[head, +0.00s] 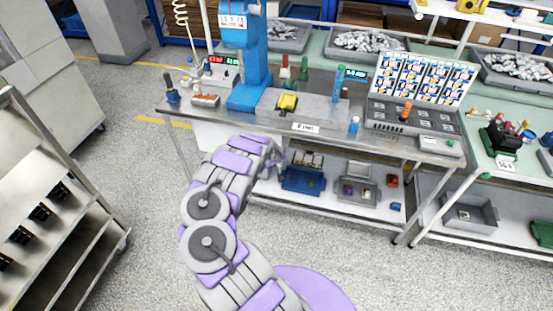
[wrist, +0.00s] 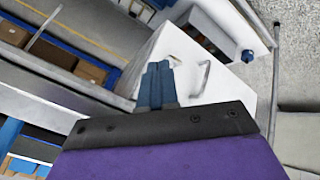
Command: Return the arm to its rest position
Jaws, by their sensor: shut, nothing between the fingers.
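My arm rises from the bottom centre of the head view, its links grey and purple. Its far end reaches toward the workbench (head: 330,126), in front of the bench's front edge. My gripper (head: 277,158) is small there and partly hidden by the arm. In the wrist view my gripper (wrist: 156,84) shows two blue fingers side by side, shut with nothing between them. Behind the fingers is a white panel (wrist: 196,50) with a handle. A yellow and black part (head: 287,103) sits on the bench's grey plate, apart from my gripper.
A blue press (head: 250,60) stands on the bench, left of a tilted picture board (head: 425,78) and a dark tray panel (head: 385,115). A slanted metal rack (head: 70,220) stands at left. Floor between is clear.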

